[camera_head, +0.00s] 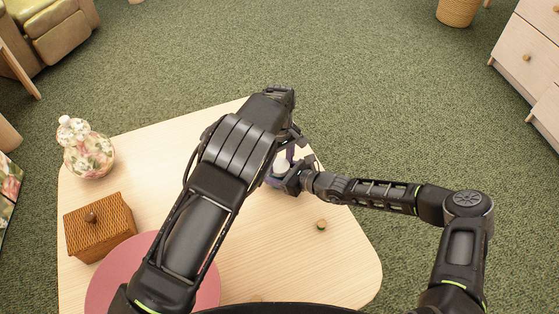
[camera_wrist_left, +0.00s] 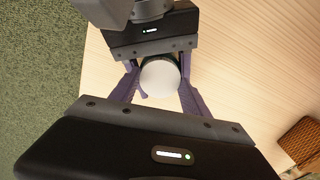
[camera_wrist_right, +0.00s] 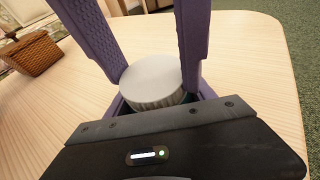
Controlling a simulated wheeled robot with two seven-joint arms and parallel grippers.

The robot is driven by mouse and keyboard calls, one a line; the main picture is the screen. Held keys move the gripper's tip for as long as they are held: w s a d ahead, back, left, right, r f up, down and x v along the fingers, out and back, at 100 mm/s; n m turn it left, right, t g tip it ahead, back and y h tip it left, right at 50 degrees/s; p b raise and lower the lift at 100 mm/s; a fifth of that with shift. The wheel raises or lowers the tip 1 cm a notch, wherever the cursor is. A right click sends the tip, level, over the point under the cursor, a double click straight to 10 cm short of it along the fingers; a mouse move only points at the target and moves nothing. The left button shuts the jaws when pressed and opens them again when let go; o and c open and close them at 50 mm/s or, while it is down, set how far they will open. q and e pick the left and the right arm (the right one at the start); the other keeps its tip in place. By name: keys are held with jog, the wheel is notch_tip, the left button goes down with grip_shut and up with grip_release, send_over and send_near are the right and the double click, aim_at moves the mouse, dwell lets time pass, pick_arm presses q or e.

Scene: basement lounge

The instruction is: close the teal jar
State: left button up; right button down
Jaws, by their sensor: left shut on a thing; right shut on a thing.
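The jar's white ridged lid (camera_head: 281,167) shows between my grippers on the table. It is a pale disc in the left wrist view (camera_wrist_left: 160,78) and has a ribbed edge in the right wrist view (camera_wrist_right: 153,82). The jar body is nearly all hidden below the lid; I cannot tell whether the lid is fully seated. My left gripper (camera_wrist_left: 158,90) comes from above, its purple fingers on both sides of the lid, shut on it. My right gripper (camera_head: 287,179) comes in low from the right, shut on the jar body; its fingertips are mostly hidden.
On the pale wooden table (camera_head: 255,255) stand a floral jar (camera_head: 90,158), a lidded wicker box (camera_head: 98,232) and a pink round mat (camera_head: 115,285). A small round brown object (camera_head: 321,225) lies near my right arm.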

pick_arm(q)
jog(key=c, duration=0.7)
jog(key=m, duration=0.3)
jog(key=o, duration=1.5)
jog(key=shift+o, duration=0.2)
jog(key=shift+r, duration=2.25)
